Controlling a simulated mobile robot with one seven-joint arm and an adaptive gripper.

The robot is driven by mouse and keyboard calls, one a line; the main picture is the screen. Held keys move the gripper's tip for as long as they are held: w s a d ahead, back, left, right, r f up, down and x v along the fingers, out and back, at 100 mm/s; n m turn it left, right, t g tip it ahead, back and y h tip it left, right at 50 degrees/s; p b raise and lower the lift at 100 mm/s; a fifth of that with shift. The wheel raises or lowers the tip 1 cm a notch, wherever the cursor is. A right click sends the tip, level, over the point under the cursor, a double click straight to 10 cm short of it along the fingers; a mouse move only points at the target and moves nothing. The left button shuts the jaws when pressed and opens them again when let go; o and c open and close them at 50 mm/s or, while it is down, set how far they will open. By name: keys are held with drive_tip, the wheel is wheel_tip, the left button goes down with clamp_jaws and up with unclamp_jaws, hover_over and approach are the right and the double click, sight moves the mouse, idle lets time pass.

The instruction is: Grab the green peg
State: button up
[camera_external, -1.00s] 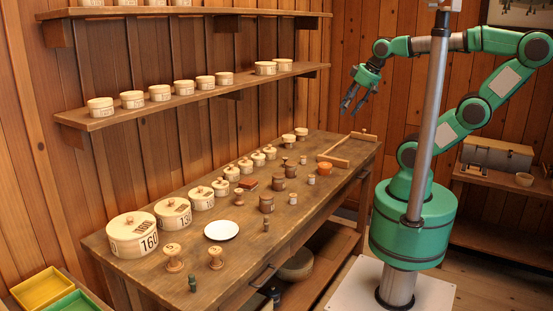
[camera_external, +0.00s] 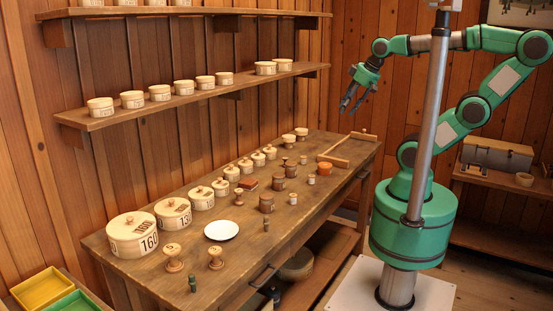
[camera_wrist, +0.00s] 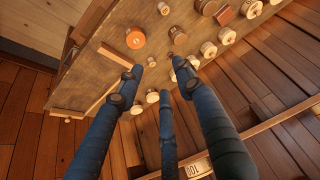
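A small dark green peg (camera_external: 193,283) stands upright near the front left edge of the workbench (camera_external: 325,215) in the external view. Another small, darker olive peg (camera_external: 266,224) stands farther back along the bench's right edge. My gripper (camera_external: 349,106) is high above the far end of the bench, well away from both pegs. In the wrist view my gripper (camera_wrist: 160,76) shows three blue fingers spread apart with nothing between them. I cannot make out a green peg in the wrist view.
Round numbered boxes (camera_external: 132,234) line the wall side. Turned wooden spools (camera_external: 215,258) and a white plate (camera_external: 221,230) stand near the front. A wooden frame (camera_external: 347,150) lies at the far end. Wall shelves (camera_external: 190,95) hang above; a grey post (camera_external: 432,110) stands before my arm.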

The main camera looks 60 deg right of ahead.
drive_tip(key=w+a+r+n+g+y+p, duration=0.1)
drive_tip(key=w+a+r+n+p, duration=0.35)
drive_tip(key=w+a, duration=1.15)
drive_tip(key=w+a+r+g+p, duration=0.15)
drive_tip(key=w+a, duration=0.25)
drive_tip(key=a, duration=0.7)
drive_tip(key=w+a+p, duration=0.3)
drive_tip(key=w+a, duration=0.1)
drive_tip(key=a, duration=0.7)
drive_tip(key=s+a+f+n+p, duration=0.1)
drive_tip(key=a+f, duration=0.2)
drive_tip(key=a, duration=0.5)
drive_tip(key=s+a+f+n+g+p, duration=0.1)
drive_tip(key=a+f+p, duration=0.15)
drive_tip(key=a, duration=0.55)
drive_tip(key=s+a+f+n, duration=0.1)
drive_tip(key=a+f, duration=0.3)
drive_tip(key=a, duration=0.4)
drive_tip(key=s+a+f+n+p, duration=0.1)
drive_tip(key=s+a+f+p, duration=0.1)
drive_tip(key=s+a+f, duration=0.5)
drive_tip(key=s+a+f+n+p, duration=0.1)
drive_tip(key=s+a+f, duration=0.6)
drive_tip(key=a, duration=0.7)
drive_tip(key=shift+s+f+g+p, duration=0.25)
drive_tip(key=shift+s+g+p, duration=0.15)
drive_tip(key=shift+g+p, duration=0.05)
